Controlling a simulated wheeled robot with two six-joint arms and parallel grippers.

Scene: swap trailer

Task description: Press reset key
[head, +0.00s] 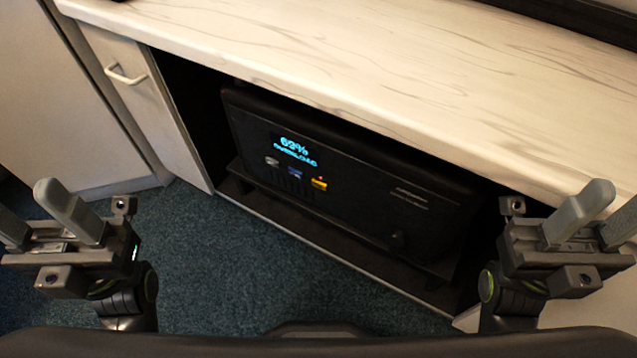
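A black power unit (370,184) sits in the open recess under the counter. Its lit blue display (294,150) reads 69% with a smaller line under it that seems to say overload. Below the display is a row of three small keys: a grey-white key (272,161), a blue key (294,173) and a yellow key (319,184) with a small red light above it. I cannot read their labels. My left gripper (40,215) is open and empty at the lower left. My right gripper (604,222) is open and empty at the lower right. Both are well apart from the unit.
A marble-patterned counter (380,65) overhangs the unit. A white cabinet door (135,100) with a handle (125,75) stands left of the recess. Blue-grey carpet (250,250) lies clear in front. A dark low shelf edge (330,245) runs beneath the unit.

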